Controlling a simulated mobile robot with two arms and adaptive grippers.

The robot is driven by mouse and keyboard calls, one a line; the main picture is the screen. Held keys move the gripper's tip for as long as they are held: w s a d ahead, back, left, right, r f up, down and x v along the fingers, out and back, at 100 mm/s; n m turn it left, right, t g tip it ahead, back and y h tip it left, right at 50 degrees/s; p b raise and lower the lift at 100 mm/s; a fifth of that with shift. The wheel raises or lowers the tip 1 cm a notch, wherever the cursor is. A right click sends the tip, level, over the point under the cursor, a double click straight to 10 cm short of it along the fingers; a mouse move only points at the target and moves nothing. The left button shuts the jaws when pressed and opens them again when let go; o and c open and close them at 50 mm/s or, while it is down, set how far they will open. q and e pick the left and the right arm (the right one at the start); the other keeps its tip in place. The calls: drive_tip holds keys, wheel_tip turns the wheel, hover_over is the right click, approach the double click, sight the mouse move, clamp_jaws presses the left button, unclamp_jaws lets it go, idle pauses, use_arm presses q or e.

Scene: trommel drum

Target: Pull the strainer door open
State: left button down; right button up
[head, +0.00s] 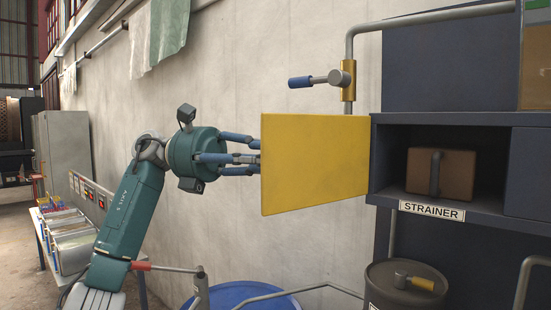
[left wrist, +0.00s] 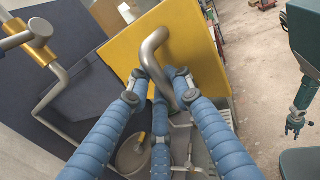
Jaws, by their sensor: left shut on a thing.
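The yellow strainer door (head: 315,160) stands swung wide open, out to the left of its dark compartment (head: 393,165), above the STRAINER label (head: 432,211). My left gripper (head: 254,158) reaches behind the door's left edge in the head view; its fingertips are partly hidden there. In the left wrist view, my left gripper (left wrist: 165,88) is shut on the curved grey handle (left wrist: 150,48) of the yellow door (left wrist: 207,45). My right gripper (left wrist: 293,125) hangs empty at the right of the left wrist view, well apart from the door; its fingers are too small to judge.
A brown block with a dark handle (head: 455,172) sits inside the compartment. A blue-handled valve (head: 320,80) on a grey pipe is above the door. A dark drum (head: 398,278) and a blue barrel (head: 247,294) stand below. Metal bins (head: 66,240) are at left.

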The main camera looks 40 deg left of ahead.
use_arm(q)
drive_tip(key=c, duration=1.7)
unclamp_jaws()
drive_tip(key=shift+o, duration=0.4)
drive_tip(key=shift+a, duration=0.1)
drive_tip(key=v, duration=1.2)
drive_tip(key=shift+f, duration=0.1)
